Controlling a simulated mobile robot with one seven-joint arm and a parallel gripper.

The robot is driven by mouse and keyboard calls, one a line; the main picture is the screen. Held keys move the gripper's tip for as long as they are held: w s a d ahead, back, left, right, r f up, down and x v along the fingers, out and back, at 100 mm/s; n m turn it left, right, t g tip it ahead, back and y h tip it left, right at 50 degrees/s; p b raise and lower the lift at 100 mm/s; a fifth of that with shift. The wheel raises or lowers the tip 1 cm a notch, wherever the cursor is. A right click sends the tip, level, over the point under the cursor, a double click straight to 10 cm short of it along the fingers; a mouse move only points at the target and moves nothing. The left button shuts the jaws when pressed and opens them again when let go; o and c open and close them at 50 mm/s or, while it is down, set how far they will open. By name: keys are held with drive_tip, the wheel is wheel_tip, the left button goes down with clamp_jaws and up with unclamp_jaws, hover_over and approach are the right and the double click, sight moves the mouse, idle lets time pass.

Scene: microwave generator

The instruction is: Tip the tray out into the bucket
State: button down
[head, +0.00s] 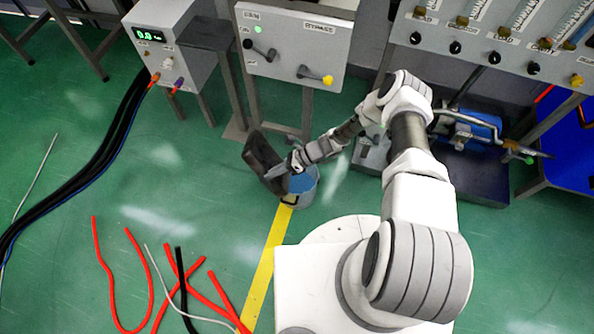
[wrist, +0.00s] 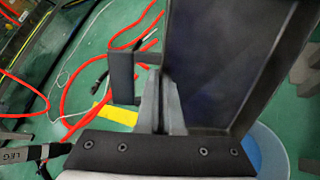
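The black tray (head: 263,158) is steeply tilted, almost on edge, above and at the left of the bucket (head: 305,190) in the head view. The grey bucket stands on the floor with blue inside. My gripper (head: 291,163) is at the tray's right side. In the wrist view the tray (wrist: 225,60) fills the upper right, with its handle (wrist: 121,78) to the left. My gripper's fingers (wrist: 160,100) are close together on the handle side of the tray. The bucket's blue part (wrist: 270,148) shows below the tray's edge. I see nothing falling from the tray.
Control cabinets (head: 293,45) stand behind the bucket. A blue pump (head: 470,130) on a dark base is to the right. Red hoses (head: 185,285) and thick black cables (head: 95,160) lie on the green floor at the left. A yellow floor stripe (head: 268,260) runs toward the bucket.

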drive_tip(key=shift+s+a+h+p, duration=0.1)
drive_tip(key=shift+a+h+p, duration=0.4)
drive_tip(key=shift+a+p, duration=0.25)
drive_tip(key=shift+s+a+f+h, duration=0.2)
drive_tip(key=shift+a+f+h, duration=0.7)
drive_tip(key=shift+f, duration=0.2)
drive_tip(key=s+a+f+t+h+b, duration=0.2)
drive_tip(key=a+f+h+b, duration=0.6)
drive_tip(key=a+f+b, duration=0.2)
drive_tip(key=shift+a+f+h+b, duration=0.25)
drive_tip(key=shift+a+h+b, duration=0.2)
drive_tip(key=shift+a, duration=0.3)
wheel_tip(320, 180, up, 5)
drive_tip(key=shift+p, duration=1.2)
